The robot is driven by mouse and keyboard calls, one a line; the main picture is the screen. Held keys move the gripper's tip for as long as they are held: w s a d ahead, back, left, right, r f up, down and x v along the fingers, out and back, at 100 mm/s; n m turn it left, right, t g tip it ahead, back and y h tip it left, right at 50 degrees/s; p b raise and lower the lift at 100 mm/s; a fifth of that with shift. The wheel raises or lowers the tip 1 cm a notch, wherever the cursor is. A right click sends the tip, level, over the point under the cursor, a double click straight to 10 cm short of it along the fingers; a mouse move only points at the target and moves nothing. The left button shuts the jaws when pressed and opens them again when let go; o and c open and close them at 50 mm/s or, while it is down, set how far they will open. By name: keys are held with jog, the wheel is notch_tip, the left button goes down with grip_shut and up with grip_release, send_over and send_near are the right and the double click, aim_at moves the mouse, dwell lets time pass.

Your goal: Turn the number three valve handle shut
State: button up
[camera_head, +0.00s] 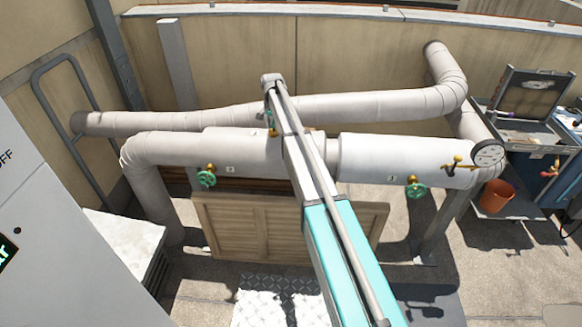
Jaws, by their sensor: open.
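Two green valve handwheels show on the large wrapped pipe (390,158). The left handwheel (206,178) has a brass stem and a small number tag (230,169) to its right. The right handwheel (414,188) has a brass stem and a small tag (391,180) to its left. The tag digits are too small to read surely, so I cannot tell which is number three. My arm rises across the middle and hides part of the pipe between them. My gripper is not in view; it may be behind my arm.
A gauge (488,153) and yellow lever valve (457,163) sit at the pipe's right end. A wooden slatted panel (240,228) stands below the pipe. A white cabinet (60,220) is at left.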

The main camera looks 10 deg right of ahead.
jog(key=m, duration=1.1)
jog(key=shift+r+p, duration=0.35)
notch_tip(320, 180, up, 14)
jog(key=p, duration=1.4)
jog(key=s+f+n+b, duration=0.3)
jog(key=s+n, duration=0.1)
jog(key=s, duration=0.6)
jog(key=s+f+n+b, duration=0.3)
jog(key=s+n, duration=0.1)
jog(key=s, duration=0.7)
jog(key=s+f+n+b, duration=0.3)
jog(key=s+n, duration=0.2)
jog(key=s, duration=0.5)
jog(key=shift+s+f, duration=0.2)
jog(key=w+r+m+p, duration=0.1)
jog(key=w+r+p, duration=0.2)
jog(key=w, duration=0.7)
jog(key=w+r+m+p, duration=0.1)
jog(key=w+r+p, duration=0.1)
jog(key=w, duration=0.9)
jog(key=w+r+p, duration=0.3)
jog(key=w+r, duration=0.1)
jog(key=w, duration=0.6)
jog(key=shift+w+m+p, duration=0.25)
jog(key=shift+m+p, duration=0.1)
jog(key=shift+m, duration=0.05)
